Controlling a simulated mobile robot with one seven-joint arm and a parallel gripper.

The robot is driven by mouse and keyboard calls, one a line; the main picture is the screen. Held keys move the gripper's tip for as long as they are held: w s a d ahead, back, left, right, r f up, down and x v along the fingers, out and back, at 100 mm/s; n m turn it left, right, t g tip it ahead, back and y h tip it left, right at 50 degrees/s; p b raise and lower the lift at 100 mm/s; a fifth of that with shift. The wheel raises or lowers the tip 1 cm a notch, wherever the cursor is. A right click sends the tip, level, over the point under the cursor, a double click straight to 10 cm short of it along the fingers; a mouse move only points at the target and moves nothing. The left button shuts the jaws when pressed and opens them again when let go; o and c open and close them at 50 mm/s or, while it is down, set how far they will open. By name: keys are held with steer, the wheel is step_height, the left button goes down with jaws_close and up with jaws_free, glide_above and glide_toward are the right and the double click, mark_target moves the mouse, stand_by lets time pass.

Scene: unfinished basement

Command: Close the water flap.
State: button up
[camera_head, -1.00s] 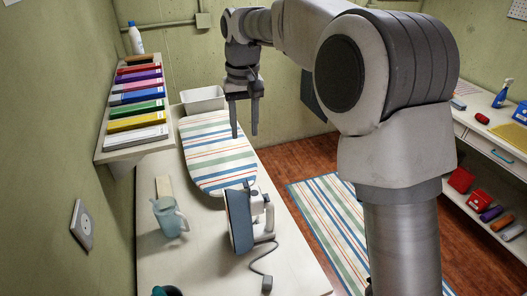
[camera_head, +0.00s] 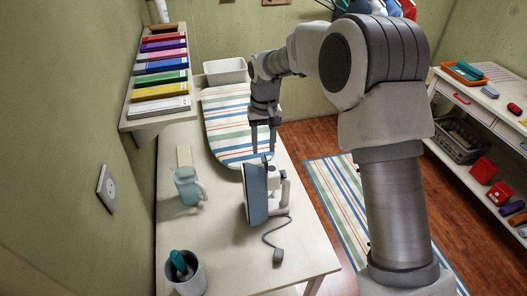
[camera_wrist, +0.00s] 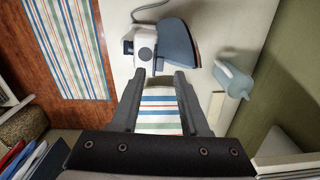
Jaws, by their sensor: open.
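The iron (camera_head: 256,192) stands on the white table with its blue-grey soleplate facing left and its pale body and handle on the right. It also shows in the wrist view (camera_wrist: 178,48), beyond my fingertips. The water flap is too small to make out in either view. My gripper (camera_head: 263,150) points down over the near end of the striped ironing board (camera_head: 226,118), just behind the iron's upper end. I cannot tell whether a finger touches the iron.
A translucent blue jug (camera_head: 187,187) stands left of the iron. A grey cup (camera_head: 187,278) with a teal item is at the near left. The iron's cord (camera_head: 270,238) lies on the table's right side. A shelf of coloured books (camera_head: 160,85) hangs on the left wall.

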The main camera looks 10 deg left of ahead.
mark_target(263, 159)
steer(key=shift+f, duration=1.85)
jaws_close()
